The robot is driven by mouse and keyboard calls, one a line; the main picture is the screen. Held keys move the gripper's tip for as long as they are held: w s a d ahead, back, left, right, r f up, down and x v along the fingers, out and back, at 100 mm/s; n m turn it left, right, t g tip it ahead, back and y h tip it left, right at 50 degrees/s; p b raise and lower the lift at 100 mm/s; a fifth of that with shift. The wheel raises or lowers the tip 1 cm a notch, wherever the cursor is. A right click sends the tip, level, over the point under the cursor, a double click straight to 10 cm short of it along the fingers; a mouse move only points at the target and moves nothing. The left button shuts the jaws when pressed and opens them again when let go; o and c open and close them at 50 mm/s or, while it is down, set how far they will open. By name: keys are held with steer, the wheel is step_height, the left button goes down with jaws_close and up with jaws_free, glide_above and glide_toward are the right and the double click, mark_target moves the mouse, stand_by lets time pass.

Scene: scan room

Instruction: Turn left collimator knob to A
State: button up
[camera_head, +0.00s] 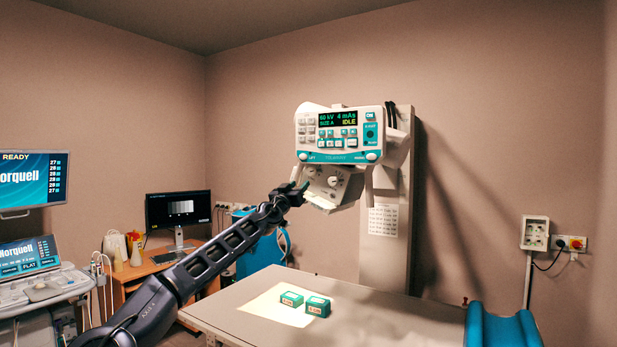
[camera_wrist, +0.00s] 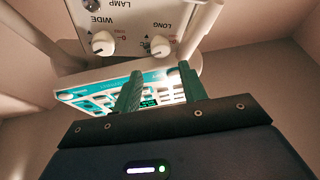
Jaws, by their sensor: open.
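The collimator (camera_head: 325,188) hangs under the console, and its sloping face carries two white knobs. In the wrist view the lettering is upside down, with the LONG knob (camera_wrist: 160,46) at the right and the WIDE knob (camera_wrist: 103,43) at the left. In the head view the left knob (camera_head: 310,171) is beside my arm's end and the right knob (camera_head: 333,181) is clear. My gripper (camera_wrist: 160,72) is open and empty. Its two green fingertips point towards the LONG knob and stop short of it, with a visible gap. I cannot read which letter either knob points to.
The teal and white console (camera_head: 340,133) with its display sits right above the collimator, and a white handle (camera_wrist: 205,30) stands beside the LONG knob. A workstation screen (camera_head: 178,209) stands at the left.

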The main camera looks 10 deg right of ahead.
mark_target(310, 173)
steer(key=x, duration=0.9)
steer(key=shift+w, duration=0.1)
steer(key=shift+c, duration=0.2)
steer(key=c, duration=0.7)
